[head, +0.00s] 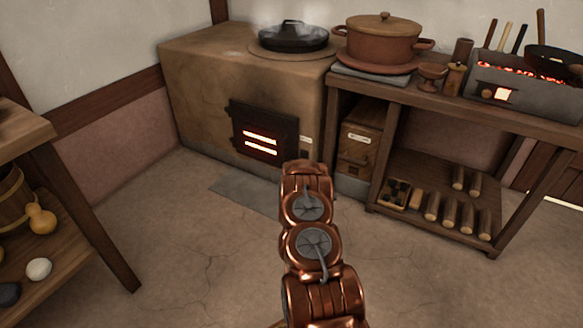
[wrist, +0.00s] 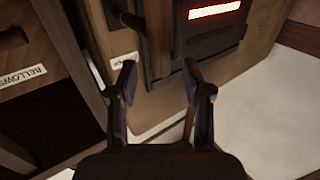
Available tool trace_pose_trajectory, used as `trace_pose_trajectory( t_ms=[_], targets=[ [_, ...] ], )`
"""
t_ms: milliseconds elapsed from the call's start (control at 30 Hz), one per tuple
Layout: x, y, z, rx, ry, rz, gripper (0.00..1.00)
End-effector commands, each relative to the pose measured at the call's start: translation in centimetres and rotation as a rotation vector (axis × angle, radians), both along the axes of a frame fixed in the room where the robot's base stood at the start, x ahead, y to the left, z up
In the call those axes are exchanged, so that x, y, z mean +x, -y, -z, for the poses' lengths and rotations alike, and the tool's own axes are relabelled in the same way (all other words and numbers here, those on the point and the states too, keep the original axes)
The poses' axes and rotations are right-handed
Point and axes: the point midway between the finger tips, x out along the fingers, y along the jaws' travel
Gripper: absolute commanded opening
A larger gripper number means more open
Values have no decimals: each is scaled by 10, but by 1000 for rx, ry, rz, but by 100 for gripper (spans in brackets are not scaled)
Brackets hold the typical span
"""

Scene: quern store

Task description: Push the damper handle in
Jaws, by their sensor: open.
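In the wrist view my gripper (wrist: 160,64) is open and empty, with its two fingers apart in front of the clay stove. A short dark rod with a rounded end (wrist: 130,19), which looks like the damper handle, sticks out from the stove front beyond the left fingertip. I see no contact with it. A pale label (wrist: 124,60) below the rod is partly covered by the left finger. In the head view the stove (head: 200,85) stands at the back with its dark fire door (head: 263,131). My arm covers the gripper there, and I cannot make out the handle.
A wooden bench (head: 345,92) with a drawer box (head: 358,140) stands right of the stove. The box's label reads BELLOWS in the wrist view (wrist: 22,76). A black pan (head: 293,38) steams on the stove. A shelf (head: 105,235) stands at left. The floor between is clear.

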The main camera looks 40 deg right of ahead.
Motion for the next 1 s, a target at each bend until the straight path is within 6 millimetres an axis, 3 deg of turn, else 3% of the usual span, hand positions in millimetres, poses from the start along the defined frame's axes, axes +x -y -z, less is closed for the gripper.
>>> trace_pose_trajectory(
  t_ms=[300,767,1000],
  targets=[
    [23,18,1,0,1,-1,50],
    [28,22,1,3,-2,-1,50],
    [28,22,1,3,-2,-1,25]
  ],
)
